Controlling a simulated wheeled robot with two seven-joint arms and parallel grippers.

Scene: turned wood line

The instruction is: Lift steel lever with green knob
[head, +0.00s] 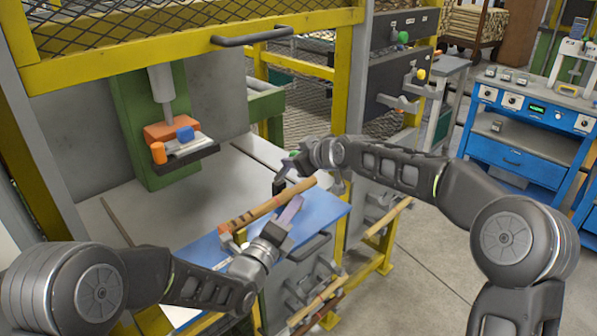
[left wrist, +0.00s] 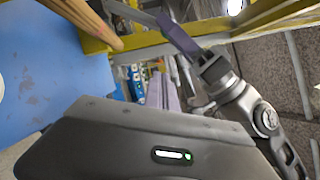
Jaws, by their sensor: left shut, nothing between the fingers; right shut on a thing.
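A green knob (head: 403,37) shows at the back on a dark upright panel, apart from both grippers; its lever is too small to make out. My right gripper (head: 280,182) is over the table's right part, beside a banded wooden spindle (head: 262,209). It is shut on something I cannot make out. A small green spot shows at its wrist. In the left wrist view, a lavender finger of the right gripper (left wrist: 180,36) shows at the top. My left gripper (head: 290,212) is shut and empty near the blue mat's right edge, just below the spindle.
The blue mat (head: 205,250) lies on the table front. A green press (head: 150,120) with orange and blue blocks stands at the back left. A yellow knob (head: 420,74) is on the panel below the green one. A blue cabinet (head: 520,150) stands right, with clear floor before it.

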